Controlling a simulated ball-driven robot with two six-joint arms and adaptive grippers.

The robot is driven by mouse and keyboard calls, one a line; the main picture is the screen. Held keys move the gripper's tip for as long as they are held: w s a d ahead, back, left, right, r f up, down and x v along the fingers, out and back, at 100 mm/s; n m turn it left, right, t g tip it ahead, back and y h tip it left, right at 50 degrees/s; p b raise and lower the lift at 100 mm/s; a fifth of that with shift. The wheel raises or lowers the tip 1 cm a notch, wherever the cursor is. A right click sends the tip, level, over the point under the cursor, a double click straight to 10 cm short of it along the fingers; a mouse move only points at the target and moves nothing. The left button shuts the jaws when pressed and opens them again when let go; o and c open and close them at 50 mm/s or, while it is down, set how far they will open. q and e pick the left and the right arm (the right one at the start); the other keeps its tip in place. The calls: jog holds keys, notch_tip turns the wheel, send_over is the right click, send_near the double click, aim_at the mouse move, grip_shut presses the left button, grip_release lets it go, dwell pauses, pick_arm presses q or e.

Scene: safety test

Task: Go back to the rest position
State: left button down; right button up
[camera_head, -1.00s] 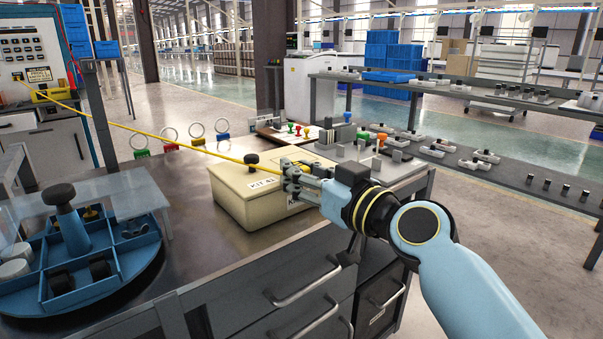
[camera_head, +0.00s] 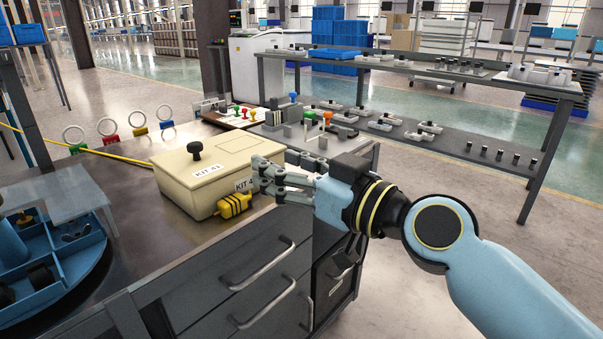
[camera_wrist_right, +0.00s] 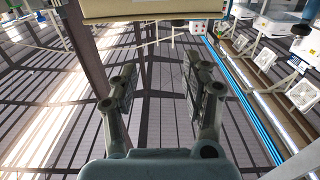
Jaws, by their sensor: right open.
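My right gripper (camera_head: 264,178) is beside the right end of the cream kit box (camera_head: 180,177), in front of part of its label. In the right wrist view, the right gripper (camera_wrist_right: 158,82) has its fingers spread apart with nothing between them. An edge of the kit box (camera_wrist_right: 150,9) shows at the top of that view. Whether the fingertips touch the box I cannot tell. A yellow and black plug (camera_head: 235,205) is at the front side of the box, just left of the gripper. My left gripper is not in view.
The box stands on a dark metal workbench (camera_head: 125,225) with drawers below. A yellow cable (camera_head: 95,151) runs behind the box. Coloured ring stands (camera_head: 108,137) line the back edge. A blue divided tray (camera_head: 70,255) is at left.

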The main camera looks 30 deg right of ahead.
jog(key=s+d+f+m+g+h+p, duration=0.1)
jog(key=s+d+f+g+h+p, duration=0.15)
jog(key=s+f, duration=0.65)
jog(key=s+d+f+g+h+p, duration=0.1)
jog(key=s+d+f+g+p, duration=0.2)
jog(key=f, duration=1.2)
jog(key=s+d+f+m+g+h+p, duration=0.1)
jog(key=s+d+f+g+h+p, duration=0.25)
jog(key=f, duration=0.75)
pick_arm(q)
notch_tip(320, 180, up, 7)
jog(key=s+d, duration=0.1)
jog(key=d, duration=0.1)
jog(key=shift+b, duration=0.3)
pick_arm(e)
jog(key=s+d+f+g, duration=0.1)
jog(key=s+f, duration=0.3)
jog(key=s, duration=0.7)
jog(key=s+f+m+g, duration=0.1)
jog(key=s+f+g, duration=0.3)
jog(key=s, duration=0.6)
jog(key=s+d+f+g, duration=0.1)
jog(key=s+f+g, duration=0.1)
jog(key=s+f, duration=0.4)
jog(key=s, duration=0.5)
jog(key=shift+s+d+m+g, duration=0.3)
jog(key=shift+d+g, duration=0.05)
jog(key=shift+g, duration=0.05)
